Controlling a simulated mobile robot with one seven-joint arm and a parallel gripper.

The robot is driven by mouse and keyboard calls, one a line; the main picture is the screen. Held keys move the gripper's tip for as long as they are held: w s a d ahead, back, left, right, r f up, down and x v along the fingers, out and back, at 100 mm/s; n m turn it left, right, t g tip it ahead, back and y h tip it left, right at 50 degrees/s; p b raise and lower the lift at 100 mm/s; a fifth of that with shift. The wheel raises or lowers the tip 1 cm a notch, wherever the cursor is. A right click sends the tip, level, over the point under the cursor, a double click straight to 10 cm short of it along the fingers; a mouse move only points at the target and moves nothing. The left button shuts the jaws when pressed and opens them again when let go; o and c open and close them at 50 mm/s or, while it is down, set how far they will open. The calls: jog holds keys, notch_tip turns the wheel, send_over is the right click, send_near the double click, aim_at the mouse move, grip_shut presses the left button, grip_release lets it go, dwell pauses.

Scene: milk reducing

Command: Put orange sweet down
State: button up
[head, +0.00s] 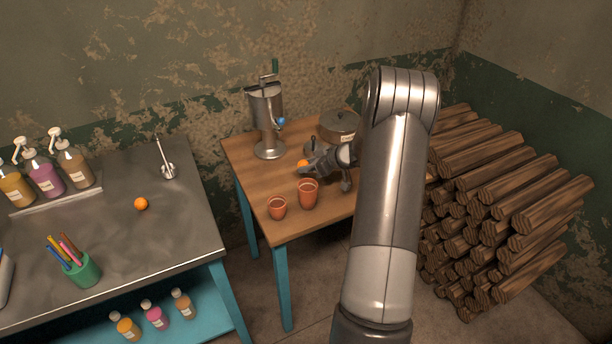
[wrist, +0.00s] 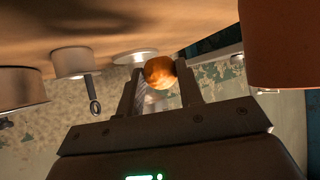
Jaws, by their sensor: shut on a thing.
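An orange sweet (wrist: 159,72) is pinched between the fingertips of my gripper (wrist: 160,85) in the wrist view. In the head view my gripper (head: 310,164) is low over the wooden table (head: 250,187), with the orange sweet (head: 303,163) at its tip. Whether the sweet touches the tabletop cannot be told. Another orange ball (head: 141,204) lies on the grey metal table to the left.
Two terracotta cups (head: 308,195) (head: 277,208) stand in front of my gripper. A metal dispenser (head: 267,120) stands behind left, and a lidded pot (head: 339,127) behind. The grey metal table (head: 110,235) holds bottles and a pen cup. Logs (head: 490,200) are stacked right.

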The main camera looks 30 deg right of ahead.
jog(key=shift+x, duration=0.85)
jog(key=shift+f, duration=1.95)
jog(key=shift+a+f, duration=0.1)
jog(key=o, duration=1)
